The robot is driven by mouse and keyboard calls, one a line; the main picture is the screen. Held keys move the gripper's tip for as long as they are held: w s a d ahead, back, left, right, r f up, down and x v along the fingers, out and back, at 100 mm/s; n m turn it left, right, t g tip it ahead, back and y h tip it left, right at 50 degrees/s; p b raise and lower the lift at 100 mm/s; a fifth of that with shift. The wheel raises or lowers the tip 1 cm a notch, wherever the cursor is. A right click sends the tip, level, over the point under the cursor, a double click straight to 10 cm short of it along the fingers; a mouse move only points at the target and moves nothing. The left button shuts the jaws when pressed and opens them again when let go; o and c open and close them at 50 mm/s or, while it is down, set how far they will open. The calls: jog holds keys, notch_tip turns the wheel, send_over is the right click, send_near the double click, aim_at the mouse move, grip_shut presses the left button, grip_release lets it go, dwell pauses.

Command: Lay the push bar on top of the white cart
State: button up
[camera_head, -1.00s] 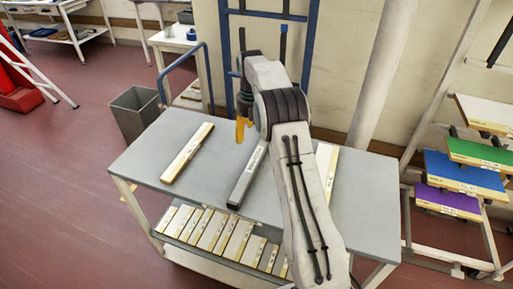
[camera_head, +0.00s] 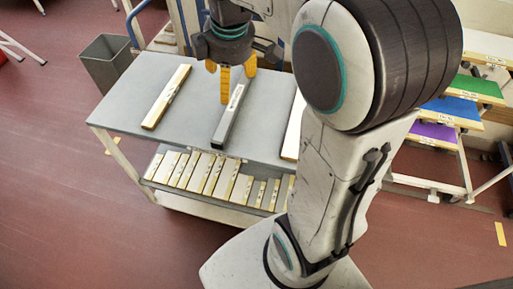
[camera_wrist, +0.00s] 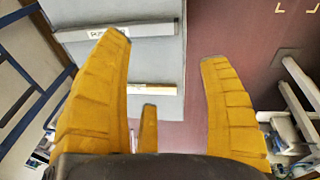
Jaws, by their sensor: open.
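A dark grey bar with a white label (camera_head: 228,117) lies on the grey table (camera_head: 110,110) between two pale bars; I take it for the push bar. It also shows in the wrist view (camera_wrist: 150,30), lying across the top, beyond the left fingertip. The label is too small to read fully. My gripper (camera_head: 228,76) is open and empty, its yellow fingers pointing down around the bar's far end in the head view; its height above it is unclear. In the wrist view my gripper (camera_wrist: 165,50) has its fingers wide apart. A pale cart with a blue handle (camera_head: 132,22) is partly visible behind the table.
A wood-edged pale bar (camera_head: 166,97) lies left of the grey one, and a white bar (camera_head: 293,126) lies right, partly behind my arm. The lower shelf holds several pale bars (camera_head: 195,172). A grey bin (camera_head: 106,64) stands behind left; coloured shelves (camera_head: 448,110) stand right. Left floor is open.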

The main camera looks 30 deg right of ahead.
jog(key=s+a+f+m+t, duration=0.1)
jog(key=s+f+m, duration=0.1)
jog(key=s+m, duration=0.3)
jog(key=s+a+f+m, duration=0.2)
jog(key=s+m, duration=0.3)
jog(key=s, duration=0.6)
jog(key=shift+s+f+m+t, duration=0.2)
jog(key=shift+s+m+t, duration=0.15)
jog(key=shift+m+t, duration=0.05)
jog(key=shift+a, duration=0.1)
